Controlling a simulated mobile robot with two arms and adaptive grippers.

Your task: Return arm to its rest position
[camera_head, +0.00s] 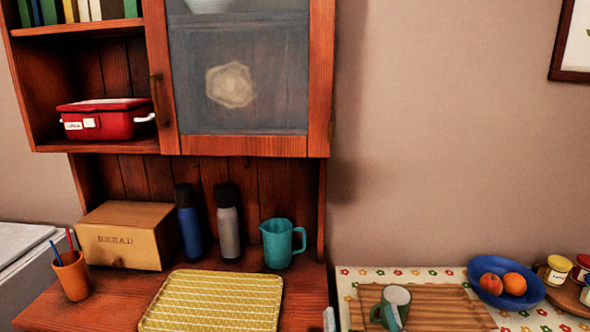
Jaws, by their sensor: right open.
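Only the fingertips of my right gripper (362,318) show, at the bottom edge of the head view. They are pale and stand wide apart, with nothing between them. The left fingertip is by the right edge of the wooden cabinet counter (310,290). The other overlaps the front of a green mug with a white inside (397,294); I cannot tell whether it touches. The rest of the right arm is below the picture. My left gripper is not in view.
The mug stands on a striped wooden board (445,308), near a blue fruit bowl (537,295) and jars (557,270). The counter holds a yellow tray (212,300), bread box (125,235), two flasks (228,225), a teal pitcher (280,245) and an orange cup (73,278). A wall cabinet (240,145) hangs above.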

